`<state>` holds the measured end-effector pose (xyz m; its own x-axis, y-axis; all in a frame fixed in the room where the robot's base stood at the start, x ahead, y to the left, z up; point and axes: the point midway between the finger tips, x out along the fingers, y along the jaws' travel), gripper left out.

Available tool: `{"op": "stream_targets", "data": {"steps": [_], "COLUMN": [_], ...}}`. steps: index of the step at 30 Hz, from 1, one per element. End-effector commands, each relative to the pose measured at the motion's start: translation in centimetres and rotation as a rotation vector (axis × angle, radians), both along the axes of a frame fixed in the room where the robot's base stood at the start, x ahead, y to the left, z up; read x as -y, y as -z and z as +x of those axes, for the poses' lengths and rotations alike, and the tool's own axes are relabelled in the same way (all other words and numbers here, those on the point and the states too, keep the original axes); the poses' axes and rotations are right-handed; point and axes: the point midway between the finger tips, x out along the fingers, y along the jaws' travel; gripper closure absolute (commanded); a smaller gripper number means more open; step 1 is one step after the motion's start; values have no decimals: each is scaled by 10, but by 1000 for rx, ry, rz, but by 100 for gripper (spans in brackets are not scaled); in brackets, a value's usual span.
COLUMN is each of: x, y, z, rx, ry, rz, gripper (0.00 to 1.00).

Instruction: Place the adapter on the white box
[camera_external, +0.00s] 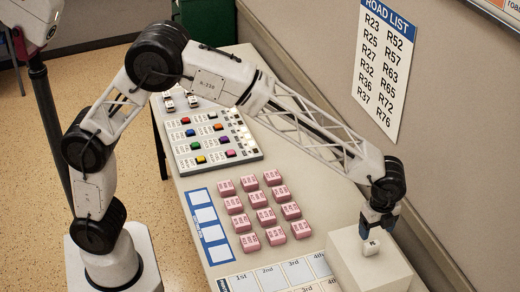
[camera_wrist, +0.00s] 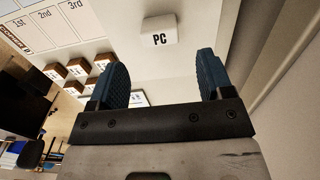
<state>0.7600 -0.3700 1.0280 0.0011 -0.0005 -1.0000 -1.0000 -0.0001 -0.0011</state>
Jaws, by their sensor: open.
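The white box (camera_external: 345,258) stands at the right front end of the table against the wall. A small white block (camera_external: 371,247) with dark lettering rests on its top; in the wrist view the block (camera_wrist: 160,31) reads "PC". It may be the adapter, and nothing else in view is clearly one. My gripper (camera_external: 375,229) is just above the block, pointing down. In the wrist view its two blue fingers (camera_wrist: 164,78) are apart with nothing between them, and the block lies beyond their tips.
Pink labelled blocks (camera_external: 263,217) stand in rows left of the box. A card with numbered columns (camera_external: 270,278) and a blue-edged strip (camera_external: 208,226) lie near them. A button panel (camera_external: 212,138) is farther back. The wall (camera_external: 440,130) runs close on the right.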

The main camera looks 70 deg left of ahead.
Motion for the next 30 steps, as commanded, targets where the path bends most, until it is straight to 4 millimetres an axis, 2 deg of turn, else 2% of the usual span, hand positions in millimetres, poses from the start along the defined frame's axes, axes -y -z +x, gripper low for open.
{"op": "stream_targets", "data": {"steps": [6, 12, 30], "x": [0, 0, 0], "y": [-32, -48, -52], "z": [0, 0, 0], "rx": [0, -1, -1], "ry": [0, 0, 0], "rz": [0, 0, 1], "gripper": [26, 26, 26]}}
